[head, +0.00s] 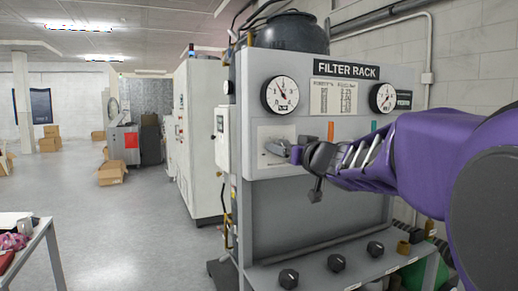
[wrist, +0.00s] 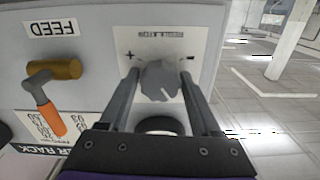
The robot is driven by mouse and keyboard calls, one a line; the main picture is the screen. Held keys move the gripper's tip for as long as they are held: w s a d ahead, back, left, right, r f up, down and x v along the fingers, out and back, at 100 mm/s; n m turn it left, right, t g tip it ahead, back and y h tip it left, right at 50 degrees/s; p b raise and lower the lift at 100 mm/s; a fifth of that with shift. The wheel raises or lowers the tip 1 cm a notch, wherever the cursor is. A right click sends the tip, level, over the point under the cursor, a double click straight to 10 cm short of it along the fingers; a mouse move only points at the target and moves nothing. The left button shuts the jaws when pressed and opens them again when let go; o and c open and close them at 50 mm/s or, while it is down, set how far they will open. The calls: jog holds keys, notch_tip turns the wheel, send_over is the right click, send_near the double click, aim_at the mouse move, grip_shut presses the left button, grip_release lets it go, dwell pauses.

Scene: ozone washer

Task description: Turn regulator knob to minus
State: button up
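The grey regulator knob (wrist: 160,82) sits on a white plate marked REGULATOR, upside down in the wrist view. There the plus is left of the knob and the minus right of it. In the head view the knob (head: 277,147) is on the lower left of the filter rack's front. My gripper (wrist: 159,73) has one finger on each side of the knob, tips very close to its edges. Whether they press on it I cannot tell. In the head view my gripper (head: 295,154) reaches the knob from the right; its far finger is hidden.
Two gauges (head: 280,95) (head: 383,97) sit above on the panel. An orange handle (wrist: 50,118) on a brass valve is beside the plate, under FEED. Several black knobs (head: 337,263) line the lower shelf. A white box (head: 222,138) is left of the panel. Open floor lies further left.

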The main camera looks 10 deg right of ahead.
grip_shut()
jog(key=shift+n, duration=0.3)
jog(key=n, duration=0.4)
jog(key=shift+a, duration=0.1)
jog(key=n+b, duration=0.1)
jog(key=n, duration=0.4)
jog(key=shift+n+b, duration=0.3)
jog(key=shift+n, duration=0.1)
jog(key=n+b, duration=0.2)
jog(key=n, duration=0.3)
jog(key=shift+f, duration=0.15)
jog(key=n+b, duration=0.1)
jog(key=n, duration=0.3)
jog(key=shift+n, duration=0.3)
jog(key=shift+n+b, duration=0.3)
